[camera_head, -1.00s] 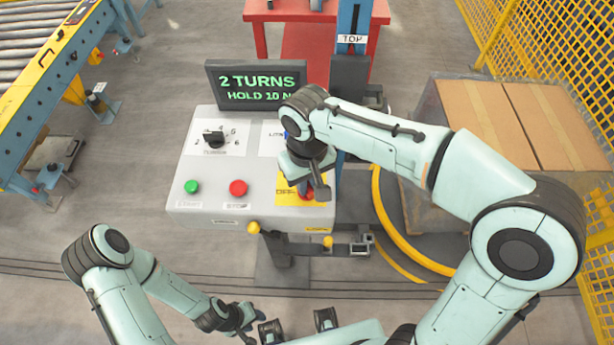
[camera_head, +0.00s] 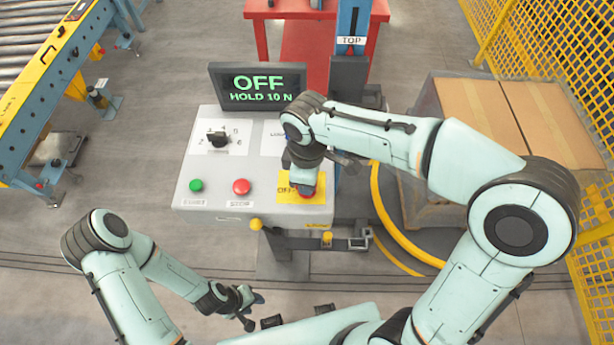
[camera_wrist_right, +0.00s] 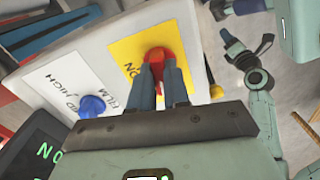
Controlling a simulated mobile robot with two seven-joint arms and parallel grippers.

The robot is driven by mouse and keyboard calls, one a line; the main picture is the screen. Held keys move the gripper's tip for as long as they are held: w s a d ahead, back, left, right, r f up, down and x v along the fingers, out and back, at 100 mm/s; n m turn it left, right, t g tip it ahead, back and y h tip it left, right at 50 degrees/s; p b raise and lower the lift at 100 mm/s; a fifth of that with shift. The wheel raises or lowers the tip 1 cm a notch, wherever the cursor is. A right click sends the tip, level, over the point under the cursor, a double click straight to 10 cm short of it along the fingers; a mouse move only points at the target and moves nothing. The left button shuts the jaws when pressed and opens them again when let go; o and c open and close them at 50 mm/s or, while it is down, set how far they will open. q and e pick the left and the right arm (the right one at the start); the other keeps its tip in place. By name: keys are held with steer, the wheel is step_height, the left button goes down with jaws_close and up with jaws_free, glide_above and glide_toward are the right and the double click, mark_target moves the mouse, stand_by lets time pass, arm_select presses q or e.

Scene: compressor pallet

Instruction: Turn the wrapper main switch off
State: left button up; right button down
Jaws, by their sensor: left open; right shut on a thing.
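The main switch is a red knob (camera_wrist_right: 160,58) on a yellow plate (camera_wrist_right: 128,50) at the right end of the console (camera_head: 250,212). In the head view my right gripper (camera_head: 305,190) hides most of the knob. In the right wrist view my right gripper (camera_wrist_right: 163,72) is shut on the red knob, one finger on each side.
The console also bears a green button (camera_head: 196,186), a red button (camera_head: 242,187), a black selector (camera_head: 217,139) and a blue knob (camera_wrist_right: 92,106). A box-loaded pallet (camera_head: 480,130) and yellow fence (camera_head: 540,50) stand right. A roller conveyor (camera_head: 45,60) stands left.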

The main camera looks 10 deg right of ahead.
arm_select(q)
steer(key=shift+w+r, duration=0.3)
steer(key=shift+r, duration=0.05)
arm_select(e)
steer(key=shift+n, duration=0.9)
steer(key=c, duration=1.1)
jaws_free()
steer(key=shift+r, duration=0.1)
arm_select(q)
steer(key=w+r+p, duration=0.2)
steer(key=shift+w+r, duration=0.35)
arm_select(e)
step_height(320, 180, up, 13)
